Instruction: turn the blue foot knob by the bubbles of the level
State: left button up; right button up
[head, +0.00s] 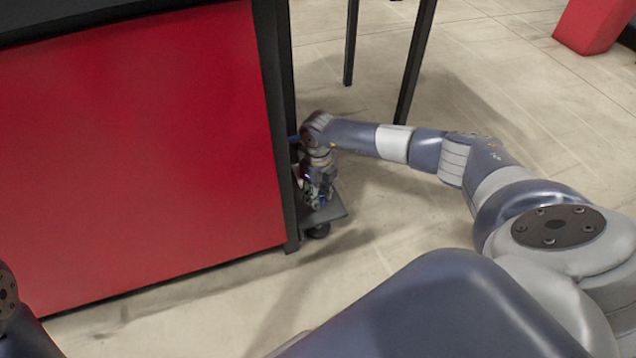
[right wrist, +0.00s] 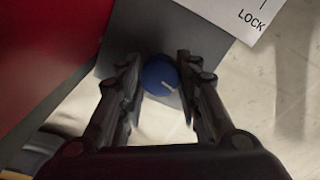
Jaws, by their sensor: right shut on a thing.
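The blue foot knob (right wrist: 160,73) shows in the right wrist view as a round blue cap with a short white line pointing to the lower right. My right gripper (right wrist: 155,62) is shut on it, with one dark finger on each side. In the head view my right gripper (head: 318,192) is low, beside the machine's corner, over a dark foot plate (head: 327,213). The knob cannot be made out there behind the fingers. The level and its bubbles show in neither view. My left gripper is out of view.
A large red panel (head: 140,140) with a dark frame post (head: 276,110) stands just left of the gripper. Dark legs (head: 414,62) stand behind my right arm.

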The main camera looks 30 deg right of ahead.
jog(key=shift+n, duration=0.4)
jog(key=o, duration=1.1)
jog(key=shift+r, duration=0.15)
notch_tip(320, 180, up, 12)
jog(key=shift+f, duration=0.15)
